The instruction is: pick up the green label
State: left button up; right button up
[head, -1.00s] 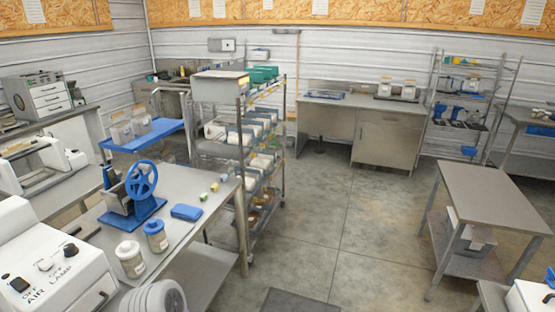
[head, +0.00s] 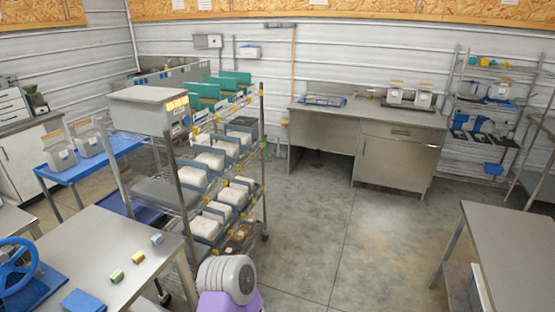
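A small green label block (head: 117,276) sits on the steel table (head: 85,250) at the lower left of the head view. It is nearest to me in a short slanting row, with a yellow block (head: 138,257) and a blue-grey block (head: 157,239) behind it, spaced apart. Neither of my grippers shows in the view, so their state cannot be seen.
A blue handwheel device (head: 14,266) and a blue pad (head: 83,301) are left of the blocks. A wire shelf rack (head: 262,150) with bins stands just behind the table. Clear floor (head: 350,235) lies to the right, before another steel table (head: 515,250).

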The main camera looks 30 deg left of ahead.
aim_at(118, 275)
jog(key=u, duration=0.6)
jog(key=i, duration=1.45)
jog(key=u, duration=1.25)
